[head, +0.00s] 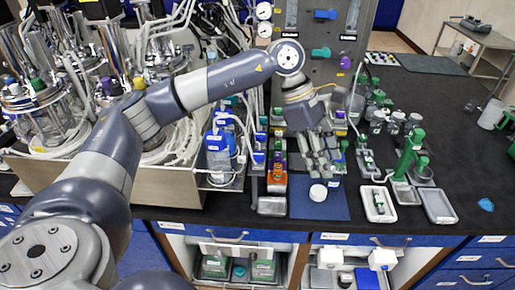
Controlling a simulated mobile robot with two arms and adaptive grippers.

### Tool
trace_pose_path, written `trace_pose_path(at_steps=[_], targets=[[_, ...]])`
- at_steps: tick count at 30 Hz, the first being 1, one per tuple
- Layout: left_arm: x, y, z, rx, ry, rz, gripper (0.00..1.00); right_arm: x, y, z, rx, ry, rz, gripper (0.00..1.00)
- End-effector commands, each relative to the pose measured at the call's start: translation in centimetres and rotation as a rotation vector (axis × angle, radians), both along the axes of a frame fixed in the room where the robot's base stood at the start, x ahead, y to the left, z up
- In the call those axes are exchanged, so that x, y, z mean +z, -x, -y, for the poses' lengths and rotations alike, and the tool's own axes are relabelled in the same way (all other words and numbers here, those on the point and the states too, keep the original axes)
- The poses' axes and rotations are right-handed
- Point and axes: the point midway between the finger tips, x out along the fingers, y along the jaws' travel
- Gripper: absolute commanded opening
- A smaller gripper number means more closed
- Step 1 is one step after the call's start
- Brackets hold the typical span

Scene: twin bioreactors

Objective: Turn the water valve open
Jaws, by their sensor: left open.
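The grey panel (333,35) at the top centre bears a blue valve handle (325,14), a green valve handle (321,52) and a small purple knob (345,62). Their labels are too small to read, so I cannot tell for certain which is the water valve. The blue handle lies roughly level. My left gripper (321,168) is open and empty, fingers pointing down above the blue mat on the bench, well below the valve handles and apart from them. My left forearm crosses in front of the panel's lower left. My right gripper is out of view.
Glass bioreactors (40,120) with tubing crowd the left. A white round lid (318,192) lies on the blue mat (335,207) under the gripper. Green-capped bottles, a green stand (408,155) and trays (437,206) fill the right. The black bench's far right is freer.

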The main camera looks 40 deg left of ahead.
Motion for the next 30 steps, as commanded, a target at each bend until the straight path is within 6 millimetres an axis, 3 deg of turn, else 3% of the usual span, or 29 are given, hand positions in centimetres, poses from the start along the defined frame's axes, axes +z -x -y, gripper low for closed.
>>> trace_pose_path(at_steps=[1, 3, 6, 9, 14, 30], targets=[[0.9, -0.5, -4.0, 0.009, -0.119, 0.014, 0.46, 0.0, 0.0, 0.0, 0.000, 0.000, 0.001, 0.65], [2.0, -0.4, -8.6, 0.019, -0.259, 0.010, 0.46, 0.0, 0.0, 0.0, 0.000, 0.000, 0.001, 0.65], [3.5, 0.1, -13.4, 0.040, -0.399, -0.011, 0.46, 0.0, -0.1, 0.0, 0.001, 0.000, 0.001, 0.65], [4.5, 0.7, -16.2, 0.057, -0.478, -0.033, 0.46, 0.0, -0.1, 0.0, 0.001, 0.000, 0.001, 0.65], [4.2, 1.1, -17.6, 0.064, -0.516, -0.048, 0.46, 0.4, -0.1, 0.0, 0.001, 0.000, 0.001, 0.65], [-4.7, 1.1, -17.4, 0.063, -0.510, -0.048, 0.46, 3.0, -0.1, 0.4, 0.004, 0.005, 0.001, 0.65]])
